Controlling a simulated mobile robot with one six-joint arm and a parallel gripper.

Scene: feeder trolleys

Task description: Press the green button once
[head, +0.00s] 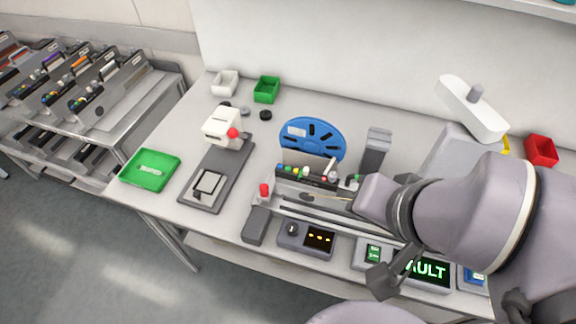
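Two small green rectangles with marks sit on a grey box (374,255) at the front of the bench, left of a screen (425,270) with green letters ending in "AULT". Small round coloured buttons, some of them green, line a feeder (307,178) in the middle of the bench. I cannot tell which is the green button. My arm comes in from the right, and its pale end (372,197) is by the feeder's right end, above and behind the grey box. My fingers are not clear, and part of the feeder and the screen is hidden by my arm.
A blue reel (312,137) stands behind the feeder. A red-topped post (264,191) and a dial box (306,239) are left of the grey box. A white device (222,128), green tray (150,170) and red bin (540,150) are farther out. A trolley of feeders (75,95) stands left.

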